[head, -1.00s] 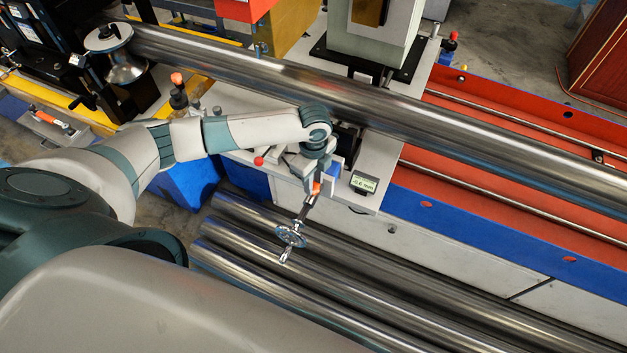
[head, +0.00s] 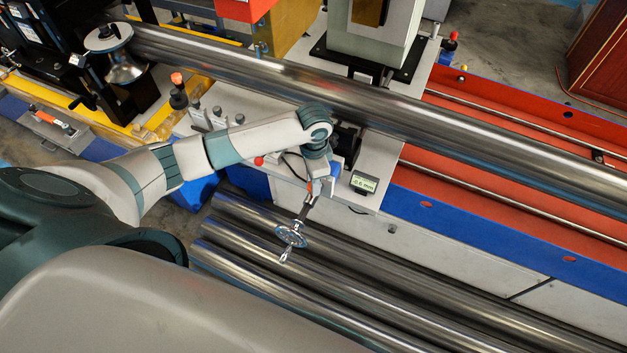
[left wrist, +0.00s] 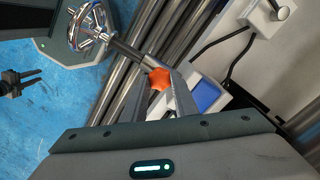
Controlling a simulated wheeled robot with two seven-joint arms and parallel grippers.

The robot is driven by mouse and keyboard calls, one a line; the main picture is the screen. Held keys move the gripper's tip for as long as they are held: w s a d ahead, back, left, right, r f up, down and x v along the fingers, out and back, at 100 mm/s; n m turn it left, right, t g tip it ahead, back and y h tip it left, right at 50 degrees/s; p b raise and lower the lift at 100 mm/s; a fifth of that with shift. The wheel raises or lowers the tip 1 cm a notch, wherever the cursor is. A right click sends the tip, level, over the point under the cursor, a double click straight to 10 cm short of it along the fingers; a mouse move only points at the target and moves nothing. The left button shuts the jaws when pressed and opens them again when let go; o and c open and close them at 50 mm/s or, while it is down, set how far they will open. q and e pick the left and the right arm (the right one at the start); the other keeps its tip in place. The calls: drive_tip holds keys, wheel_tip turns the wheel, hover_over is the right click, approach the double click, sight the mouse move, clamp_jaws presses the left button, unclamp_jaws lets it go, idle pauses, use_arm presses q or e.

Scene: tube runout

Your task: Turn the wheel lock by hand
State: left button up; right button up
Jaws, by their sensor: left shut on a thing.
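The wheel lock is an orange star-shaped knob (left wrist: 159,79) on the shaft behind a chromed handwheel (left wrist: 88,25). It also shows in the head view as a small orange spot (head: 309,187) above the handwheel (head: 290,235). My left gripper (left wrist: 168,90) is shut on the knob, one finger on each side of it. In the head view the left gripper (head: 311,180) hangs in front of the machine's edge, its fingers hardly visible. In the left wrist view a dark two-pronged gripper, apparently my right one (left wrist: 32,80), stands far off, its prongs apart.
A small display (head: 364,183) reading about -0.6 mm stands right of the left gripper. A long steel tube (head: 420,123) crosses above the machine. Several tubes (head: 350,285) lie below the handwheel. A red-knobbed lever (head: 259,161) sits just left of the hand.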

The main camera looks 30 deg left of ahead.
use_arm(q)
drive_tip(key=o, duration=0.8)
drive_tip(key=shift+r, duration=1)
